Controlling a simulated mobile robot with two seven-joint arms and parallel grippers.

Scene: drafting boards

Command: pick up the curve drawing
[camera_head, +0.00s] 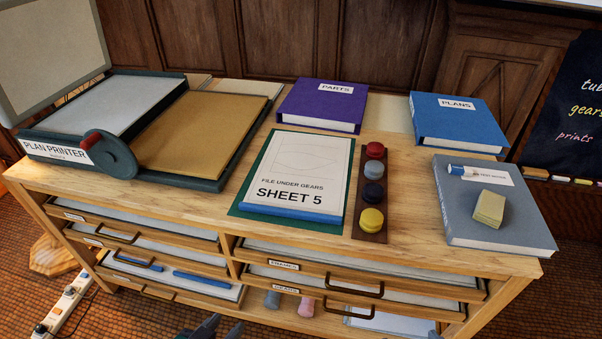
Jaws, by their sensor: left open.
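I cannot make out a drawing that is clearly a curve drawing. A white sheet (303,175) marked "SHEET 5" and "FILE UNDER GEARS" lies on a green mat (240,208) on the cabinet top, with a blue strip along its near edge. Any drawing on it is too faint to read. Another pale sheet (392,322) shows partly, low at the right. My left gripper (219,331) is open at the bottom edge, in front of the cabinet and apart from the sheets; only its tips show. My right gripper is not clearly in view.
A plan printer (60,148) fills the left of the top. Round weights sit on a brown strip (369,236). Below are labelled drawers (355,290), some partly open.

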